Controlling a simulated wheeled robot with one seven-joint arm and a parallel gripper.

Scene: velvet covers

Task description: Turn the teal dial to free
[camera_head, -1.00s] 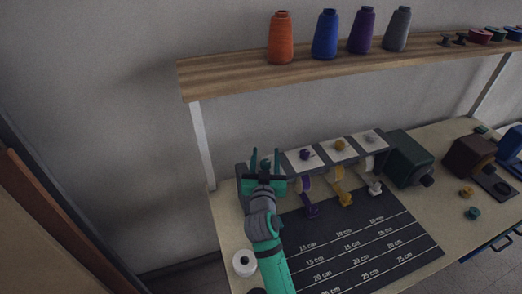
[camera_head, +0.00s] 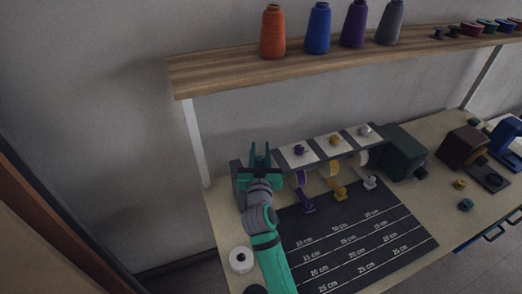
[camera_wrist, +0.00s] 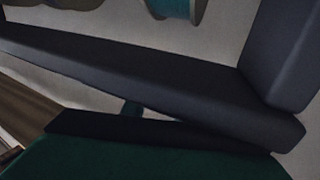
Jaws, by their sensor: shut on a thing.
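My gripper (camera_head: 260,154) is at the left end of the row of dial stations on the bench, in the head view. It covers the station there, so the teal dial is hidden in that view. In the wrist view a small teal piece (camera_wrist: 132,108), most likely part of the teal dial, shows between dark gripper parts. My gripper is shut on it. The dial's marks and its setting cannot be read. A teal roll (camera_wrist: 175,8) shows at the top of the wrist view.
A purple dial (camera_head: 299,149), a yellow dial (camera_head: 335,139) and a grey dial (camera_head: 365,130) sit to the right on white plates. A shelf (camera_head: 330,66) with thread cones is above. A dark measuring mat (camera_head: 350,240) and a white roll (camera_head: 241,260) lie in front.

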